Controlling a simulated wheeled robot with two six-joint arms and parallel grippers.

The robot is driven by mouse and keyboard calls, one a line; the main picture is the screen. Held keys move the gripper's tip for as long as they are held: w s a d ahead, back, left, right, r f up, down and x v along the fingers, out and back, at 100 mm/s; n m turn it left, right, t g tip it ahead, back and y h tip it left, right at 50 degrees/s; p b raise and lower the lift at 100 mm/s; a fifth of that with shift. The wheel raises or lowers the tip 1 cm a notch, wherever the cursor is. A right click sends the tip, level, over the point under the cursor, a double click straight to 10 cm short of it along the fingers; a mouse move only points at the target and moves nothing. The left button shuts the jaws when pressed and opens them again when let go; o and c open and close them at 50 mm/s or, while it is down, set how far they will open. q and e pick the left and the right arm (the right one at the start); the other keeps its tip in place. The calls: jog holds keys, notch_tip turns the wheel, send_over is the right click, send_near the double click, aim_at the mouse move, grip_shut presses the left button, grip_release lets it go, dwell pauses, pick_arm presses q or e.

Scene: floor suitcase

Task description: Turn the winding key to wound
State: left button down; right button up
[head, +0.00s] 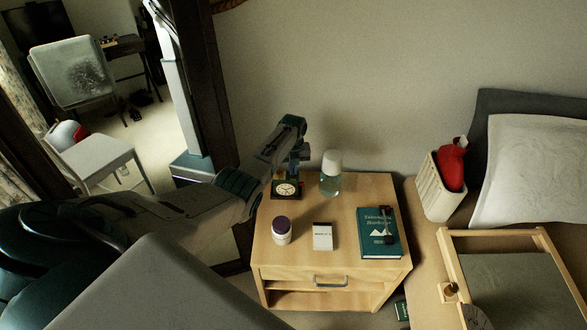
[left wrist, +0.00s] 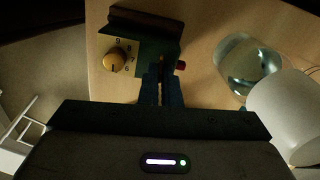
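A small dark-green clock (head: 286,189) with a round white dial stands at the back left of the nightstand. My right gripper is out of view.
A purple-lidded jar (head: 282,231), a white box (head: 323,236) and a green book (head: 379,232) lie nearer. A bed with a wooden tray (head: 450,262) is at right.

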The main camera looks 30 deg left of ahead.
pick_arm(q)
jog(key=shift+m, duration=0.4)
jog(key=c, duration=1.6)
grip_release()
jog(key=shift+c, duration=0.2)
jog(key=shift+r, duration=0.1)
notch_tip(320, 180, up, 11)
jog(key=shift+f, duration=0.2)
